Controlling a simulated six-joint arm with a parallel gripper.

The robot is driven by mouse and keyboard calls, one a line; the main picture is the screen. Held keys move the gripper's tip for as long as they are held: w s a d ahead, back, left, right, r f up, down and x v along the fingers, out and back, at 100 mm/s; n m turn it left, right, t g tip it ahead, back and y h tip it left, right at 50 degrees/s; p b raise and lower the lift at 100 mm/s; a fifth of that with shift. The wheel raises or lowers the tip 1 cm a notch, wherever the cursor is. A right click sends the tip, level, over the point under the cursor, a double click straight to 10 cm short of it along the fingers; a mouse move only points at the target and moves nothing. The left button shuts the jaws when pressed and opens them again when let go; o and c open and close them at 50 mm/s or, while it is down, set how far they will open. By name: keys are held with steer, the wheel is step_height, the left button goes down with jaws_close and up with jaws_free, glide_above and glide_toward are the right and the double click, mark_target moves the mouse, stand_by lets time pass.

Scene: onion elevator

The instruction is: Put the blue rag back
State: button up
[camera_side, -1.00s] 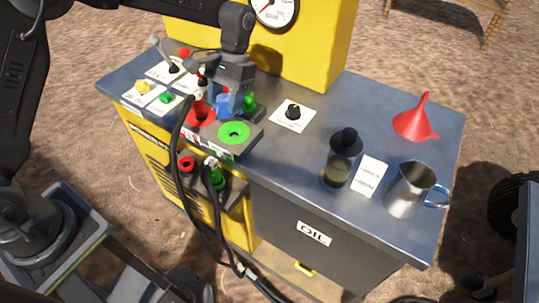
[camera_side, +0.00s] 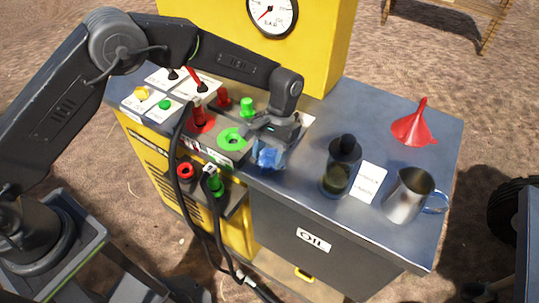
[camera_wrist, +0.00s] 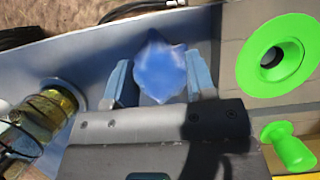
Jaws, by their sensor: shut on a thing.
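The blue rag (camera_side: 270,158) is a crumpled bright blue bundle at my gripper (camera_side: 268,148). In the wrist view the rag (camera_wrist: 160,70) sits between the two fingers of my gripper (camera_wrist: 160,80), which are shut on it. My gripper points down over the front part of the bench top, just right of the green ring. Whether the rag touches the bench top cannot be told.
The green ring (camera_side: 232,138) and green plug (camera_side: 247,106) are left of my gripper. The oil bottle (camera_side: 341,168), a white card (camera_side: 369,182), a metal jug (camera_side: 408,195) and a red funnel (camera_side: 415,126) stand right. Black hoses (camera_side: 188,210) hang at the front left.

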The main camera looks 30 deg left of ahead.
steer(key=shift+f, duration=0.5)
steer(key=shift+f, duration=0.1)
steer(key=o, duration=0.9)
